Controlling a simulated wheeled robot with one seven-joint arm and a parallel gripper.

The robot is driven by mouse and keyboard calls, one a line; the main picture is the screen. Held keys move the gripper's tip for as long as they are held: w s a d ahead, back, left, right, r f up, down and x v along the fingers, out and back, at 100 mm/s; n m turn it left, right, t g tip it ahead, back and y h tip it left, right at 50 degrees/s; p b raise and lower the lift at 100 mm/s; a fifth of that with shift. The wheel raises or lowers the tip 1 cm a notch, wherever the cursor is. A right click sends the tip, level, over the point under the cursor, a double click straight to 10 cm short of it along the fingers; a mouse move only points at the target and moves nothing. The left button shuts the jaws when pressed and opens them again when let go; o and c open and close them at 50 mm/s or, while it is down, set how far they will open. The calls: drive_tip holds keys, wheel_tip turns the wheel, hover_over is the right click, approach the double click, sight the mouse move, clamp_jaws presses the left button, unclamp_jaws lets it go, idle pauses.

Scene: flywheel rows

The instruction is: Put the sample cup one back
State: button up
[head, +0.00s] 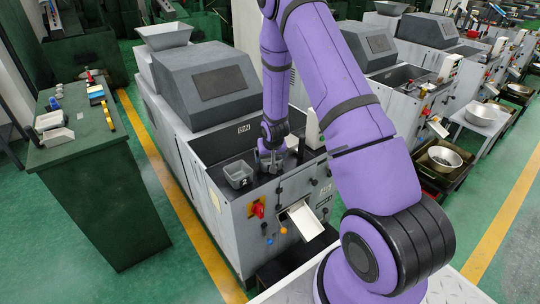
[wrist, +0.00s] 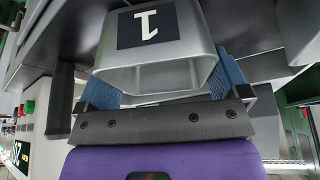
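Sample cup one is a grey, tapered cup (wrist: 160,75) with a black label bearing a white 1, which appears upside down in the wrist view. My gripper (wrist: 158,92) has its blue-padded fingers on both sides of the cup, against its walls. In the head view my gripper (head: 270,160) is low over the dark top ledge of the near grey machine (head: 205,205). There the cup is mostly hidden by the gripper, and I cannot tell whether it touches the ledge. A grey cup marked 2 (head: 238,174) stands on the ledge just left of my gripper.
A white chute (head: 304,222), a red switch (head: 257,209) and coloured knobs are on the machine's front. A green bench (head: 95,150) with a tray and small items stands at left. More machines line the right. Green floor lies open between bench and machine.

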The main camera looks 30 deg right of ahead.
drive_tip(key=s+a+r+n, duration=0.1)
drive_tip(key=s+a+r, duration=0.25)
drive_tip(key=r, duration=0.75)
drive_tip(key=s+a+r, duration=0.3)
drive_tip(key=s+r, duration=0.2)
drive_tip(key=r, duration=0.6)
drive_tip(key=s+a+r+n, duration=0.1)
drive_tip(key=s+a+r, duration=0.3)
drive_tip(key=r, duration=0.7)
drive_tip(key=s+a+r, duration=0.1)
drive_tip(key=s+r, duration=0.2)
drive_tip(key=s, duration=0.4)
drive_tip(key=s+a+r+n+y, duration=0.1)
drive_tip(key=s+a+r, duration=0.1)
drive_tip(key=s+r, duration=0.2)
drive_tip(key=s+a+r+n+t, duration=0.1)
drive_tip(key=s+r, duration=0.3)
drive_tip(key=s, duration=0.7)
drive_tip(key=shift+a+r+y, duration=0.15)
drive_tip(key=shift+a+y, duration=0.15)
drive_tip(key=shift+a, duration=0.1)
drive_tip(key=shift+c, duration=0.4)
